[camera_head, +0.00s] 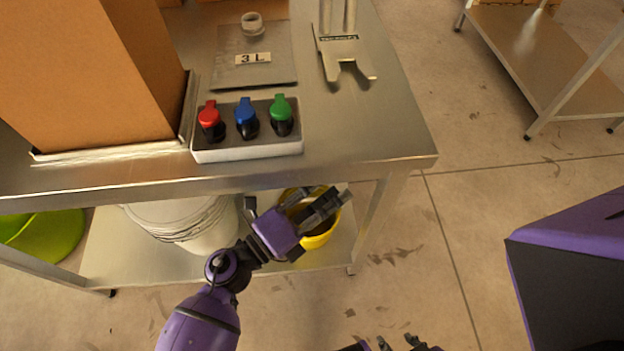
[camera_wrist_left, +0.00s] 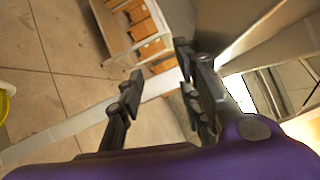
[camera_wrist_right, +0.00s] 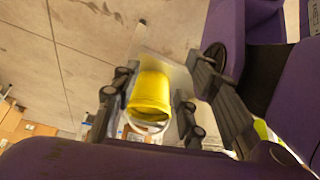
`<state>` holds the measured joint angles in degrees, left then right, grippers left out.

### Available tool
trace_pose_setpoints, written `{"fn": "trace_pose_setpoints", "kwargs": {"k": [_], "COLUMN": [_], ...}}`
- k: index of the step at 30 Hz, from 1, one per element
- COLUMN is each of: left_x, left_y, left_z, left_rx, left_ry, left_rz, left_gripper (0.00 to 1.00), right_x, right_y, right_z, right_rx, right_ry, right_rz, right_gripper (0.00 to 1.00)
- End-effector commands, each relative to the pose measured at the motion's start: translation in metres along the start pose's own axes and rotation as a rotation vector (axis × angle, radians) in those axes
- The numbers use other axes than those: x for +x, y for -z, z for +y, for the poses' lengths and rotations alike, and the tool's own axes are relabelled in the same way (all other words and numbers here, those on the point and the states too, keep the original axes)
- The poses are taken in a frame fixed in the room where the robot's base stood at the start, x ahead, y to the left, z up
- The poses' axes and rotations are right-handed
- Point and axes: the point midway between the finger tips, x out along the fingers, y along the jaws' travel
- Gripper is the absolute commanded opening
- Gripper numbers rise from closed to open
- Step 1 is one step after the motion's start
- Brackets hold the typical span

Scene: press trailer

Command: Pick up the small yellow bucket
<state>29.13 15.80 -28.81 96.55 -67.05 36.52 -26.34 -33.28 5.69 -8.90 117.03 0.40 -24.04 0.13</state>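The small yellow bucket (camera_head: 318,240) is on the lower shelf under the metal table, near its right end. My left gripper (camera_head: 319,200) is open and empty, and it hides part of the bucket in the head view. In the left wrist view only a yellow sliver of the bucket (camera_wrist_left: 6,103) shows at the left edge, outside the fingers. In the right wrist view the bucket (camera_wrist_right: 150,95) appears beyond the spread fingers of my right gripper (camera_wrist_right: 155,80). That gripper is open and empty. Only its fingertips show at the head view's bottom edge.
White buckets (camera_head: 185,222) stand left of the yellow one on the shelf (camera_head: 140,265). The tabletop edge (camera_head: 350,178) overhangs the shelf. A button box (camera_head: 247,150) and cardboard box (camera_head: 90,75) are on top. The floor (camera_head: 425,230) to the right is open.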

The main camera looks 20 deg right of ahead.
Motion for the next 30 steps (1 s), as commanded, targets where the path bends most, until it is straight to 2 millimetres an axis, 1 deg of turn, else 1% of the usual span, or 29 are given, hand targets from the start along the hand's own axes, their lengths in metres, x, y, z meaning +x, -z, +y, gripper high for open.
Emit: {"fn": "trace_pose_setpoints", "kwargs": {"k": [1, 2, 3, 5, 6, 8, 9, 11, 12, 13, 15, 18, 21, 23, 30], "left_x": [0.016, 0.024, 0.030, 0.036, 0.036, 0.033, 0.030, 0.023, 0.018, 0.014, 0.006, -0.003, -0.006, -0.006, 0.002], "left_y": [0.014, 0.022, 0.031, 0.039, 0.040, 0.035, 0.028, 0.010, -0.004, -0.015, -0.040, -0.068, -0.082, -0.084, -0.074], "left_z": [0.022, 0.029, 0.043, 0.068, 0.087, 0.117, 0.136, 0.163, 0.177, 0.187, 0.203, 0.216, 0.221, 0.226, 0.249], "left_rx": [0.156, 0.250, 0.374, 0.557, 0.675, 0.840, 0.941, 1.075, 1.152, 1.202, 1.296, 1.380, 1.420, 1.427, 1.428], "left_ry": [-0.003, -0.005, -0.012, -0.030, -0.048, -0.083, -0.110, -0.161, -0.195, -0.222, -0.281, -0.349, -0.385, -0.394, -0.393], "left_rz": [0.143, 0.228, 0.340, 0.508, 0.617, 0.776, 0.876, 1.014, 1.097, 1.153, 1.262, 1.369, 1.421, 1.432, 1.432], "left_gripper": [0.33, 0.33, 0.33, 0.33, 0.33, 0.33, 0.33, 0.33, 0.33, 0.33, 0.33, 0.33, 0.33, 0.33, 0.33], "right_x": [0.018, 0.024, 0.032, 0.044, 0.052, 0.064, 0.072, 0.082, 0.088, 0.092, 0.101, 0.107, 0.111, 0.112, 0.119], "right_y": [-0.011, -0.015, -0.019, -0.025, -0.028, -0.033, -0.035, -0.037, -0.038, -0.040, -0.042, -0.043, -0.041, -0.041, -0.048], "right_z": [-0.002, -0.002, -0.003, -0.004, -0.005, -0.006, -0.007, -0.007, -0.008, -0.008, -0.007, -0.006, -0.004, -0.004, -0.003], "right_rx": [-0.001, -0.001, -0.001, 0.000, 0.000, 0.000, 0.000, 0.000, 0.000, 0.000, -0.001, -0.002, -0.003, -0.004, -0.008], "right_ry": [0.003, 0.003, 0.004, 0.005, 0.006, 0.007, 0.008, 0.009, 0.009, 0.009, 0.008, 0.005, 0.003, 0.003, 0.003], "right_rz": [-0.008, -0.010, -0.013, -0.016, -0.017, -0.019, -0.020, -0.020, -0.020, -0.020, -0.023, -0.024, -0.018, -0.017, -0.025], "right_gripper": [0.40, 0.40, 0.40, 0.40, 0.40, 0.40, 0.40, 0.40, 0.40, 0.40, 0.40, 0.40, 0.40, 0.40, 0.40]}}
